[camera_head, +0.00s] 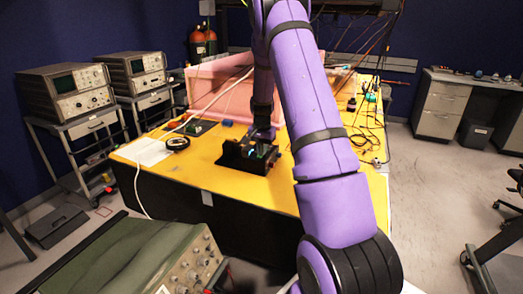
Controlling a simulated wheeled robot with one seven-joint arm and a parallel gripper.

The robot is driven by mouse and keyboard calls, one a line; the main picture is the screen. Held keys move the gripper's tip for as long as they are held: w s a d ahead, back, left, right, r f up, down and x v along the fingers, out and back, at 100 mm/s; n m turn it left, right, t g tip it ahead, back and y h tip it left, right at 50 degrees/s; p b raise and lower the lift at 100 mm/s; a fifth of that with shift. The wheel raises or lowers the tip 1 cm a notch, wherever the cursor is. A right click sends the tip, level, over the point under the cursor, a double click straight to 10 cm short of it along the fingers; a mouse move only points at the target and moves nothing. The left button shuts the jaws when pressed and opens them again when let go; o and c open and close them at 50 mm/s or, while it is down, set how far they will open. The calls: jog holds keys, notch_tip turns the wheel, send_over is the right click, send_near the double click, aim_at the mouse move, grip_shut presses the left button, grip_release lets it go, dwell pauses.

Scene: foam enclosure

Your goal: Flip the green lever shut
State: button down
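A small black box-like device (234,158) sits on the yellow tabletop (190,180), near its front edge. A small bluish-green spot shows on the device, but it is too small to tell whether it is the green lever. My gripper (262,138) is at the end of my purple arm, pointing down right above or against the back of the device. Its fingers are dark and blend with the device, so I cannot tell whether they touch it or how far they are open. The lever's position cannot be made out.
A pink foam enclosure (215,85) stands behind the device. A coiled black cable (177,143), small blue and red parts and a white sheet (143,151) lie to the left. Loose cables lie to the right. A green-topped instrument (130,262) stands in front.

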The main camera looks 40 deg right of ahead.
jog(key=shift+s+d+f, duration=0.1)
jog(key=shift+d+f, duration=0.15)
jog(key=shift+d, duration=0.05)
jog(key=shift+r, duration=0.2)
notch_tip(320, 180, up, 14)
jog(key=a, duration=0.1)
dwell(0.5)
